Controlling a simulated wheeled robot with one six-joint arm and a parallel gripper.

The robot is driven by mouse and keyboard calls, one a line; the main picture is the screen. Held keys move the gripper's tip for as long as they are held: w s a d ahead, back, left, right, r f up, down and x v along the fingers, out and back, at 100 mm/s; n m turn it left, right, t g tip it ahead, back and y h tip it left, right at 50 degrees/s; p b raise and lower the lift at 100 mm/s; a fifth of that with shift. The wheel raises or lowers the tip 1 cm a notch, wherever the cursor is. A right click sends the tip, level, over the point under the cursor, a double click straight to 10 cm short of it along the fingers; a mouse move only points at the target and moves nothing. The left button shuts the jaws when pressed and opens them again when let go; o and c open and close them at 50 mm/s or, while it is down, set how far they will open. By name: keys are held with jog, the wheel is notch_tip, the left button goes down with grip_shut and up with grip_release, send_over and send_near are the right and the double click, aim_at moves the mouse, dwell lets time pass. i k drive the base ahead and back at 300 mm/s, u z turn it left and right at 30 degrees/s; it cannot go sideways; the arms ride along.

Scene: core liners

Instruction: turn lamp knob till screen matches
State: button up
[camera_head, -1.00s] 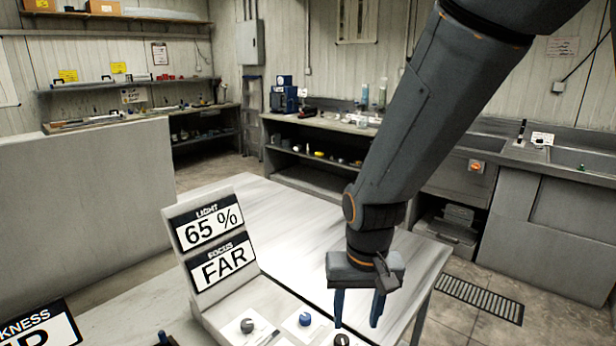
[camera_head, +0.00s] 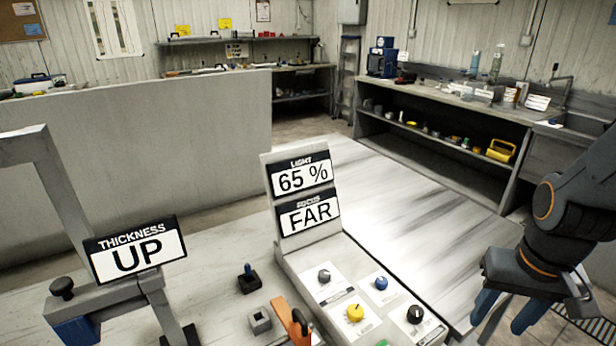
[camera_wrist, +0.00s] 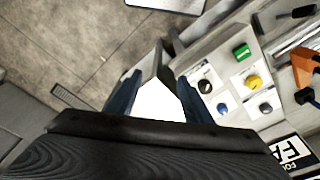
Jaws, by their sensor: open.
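A panel screen (camera_head: 302,179) reads LIGHT 65 %, and a second screen (camera_head: 309,214) below it reads FOCUS FAR. On the sloped panel in front are a grey knob (camera_head: 324,276), a blue knob (camera_head: 381,283), a yellow knob (camera_head: 355,313), a black knob (camera_head: 415,314) and a green part (camera_head: 383,343) cut by the frame edge. Their small labels are too blurred to read. My gripper (camera_head: 507,312) is open and empty, right of the panel and apart from the knobs. The wrist view shows the black knob (camera_wrist: 205,87) right of the fingers.
A THICKNESS screen (camera_head: 137,254) reading UP is mounted on a grey frame at left. An orange-handled tool (camera_head: 292,320) and a small dark block with a blue lever (camera_head: 249,278) stand left of the knobs. The bench behind the panel is bare.

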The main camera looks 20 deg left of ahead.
aim_at(355, 313)
jog(key=u, duration=0.55)
jog(key=k, duration=1.3)
jog(key=z, duration=0.05)
jog(key=i, duration=0.5)
jog(key=z, duration=0.7)
jog(key=i, duration=1.1)
jog(key=u, duration=0.5)
